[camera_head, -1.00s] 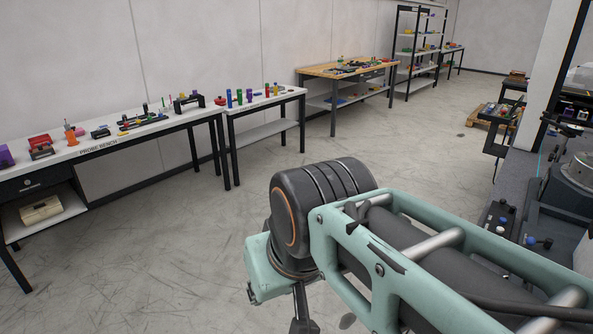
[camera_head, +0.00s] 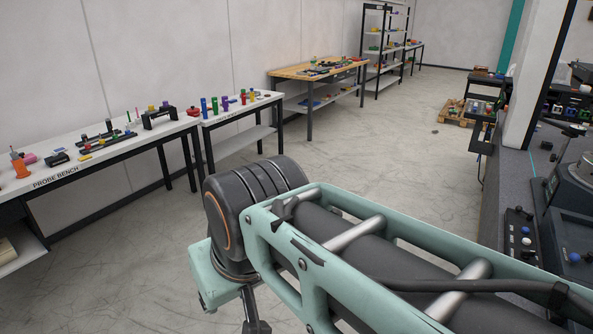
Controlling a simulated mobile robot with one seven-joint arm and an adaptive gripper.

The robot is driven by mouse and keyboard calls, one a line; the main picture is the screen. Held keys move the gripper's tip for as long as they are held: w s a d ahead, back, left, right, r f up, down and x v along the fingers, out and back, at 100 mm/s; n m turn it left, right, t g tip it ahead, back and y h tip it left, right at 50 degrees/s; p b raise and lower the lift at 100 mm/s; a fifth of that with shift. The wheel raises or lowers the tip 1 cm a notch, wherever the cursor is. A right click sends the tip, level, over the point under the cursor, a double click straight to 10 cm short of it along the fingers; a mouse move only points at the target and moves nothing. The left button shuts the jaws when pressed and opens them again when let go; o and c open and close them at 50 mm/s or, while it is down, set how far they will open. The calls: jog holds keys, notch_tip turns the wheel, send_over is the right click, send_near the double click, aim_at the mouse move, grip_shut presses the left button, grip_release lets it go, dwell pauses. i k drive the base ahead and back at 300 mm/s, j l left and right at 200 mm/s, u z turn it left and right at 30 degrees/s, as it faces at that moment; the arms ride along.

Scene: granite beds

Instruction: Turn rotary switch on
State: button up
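No rotary switch can be made out for certain. A narrow black control panel (camera_head: 524,238) with a few small knobs or buttons lies on the dark bench at the right. A dark box with a blue knob (camera_head: 574,257) stands beside it at the right edge. These parts are too small to tell whether one is a rotary switch or how it is set. My green and black arm crosses the lower middle, apart from the benches. Its end runs down toward the bottom edge, and no gripper fingers show.
The white probe bench (camera_head: 88,167) stands along the left wall with small coloured parts. A smaller white table (camera_head: 215,120), a wooden-topped table (camera_head: 290,73) and shelves (camera_head: 375,50) follow. A pallet (camera_head: 452,113) lies farther back. The dark bench (camera_head: 500,190) borders the right; open floor lies between.

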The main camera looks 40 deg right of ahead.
aim_at(525, 254)
jog(key=i+z, duration=0.35)
jog(key=i+l+z, duration=0.1)
jog(key=z, duration=0.25)
jog(key=i+j+z, duration=0.1)
jog(key=i+z, duration=0.25)
jog(key=i+l+z, duration=0.1)
jog(key=i+z, duration=0.35)
jog(key=z, duration=0.2)
jog(key=i+z, duration=0.35)
jog(key=i+l+z, duration=0.1)
jog(key=i+z, duration=0.65)
jog(key=z, duration=0.2)
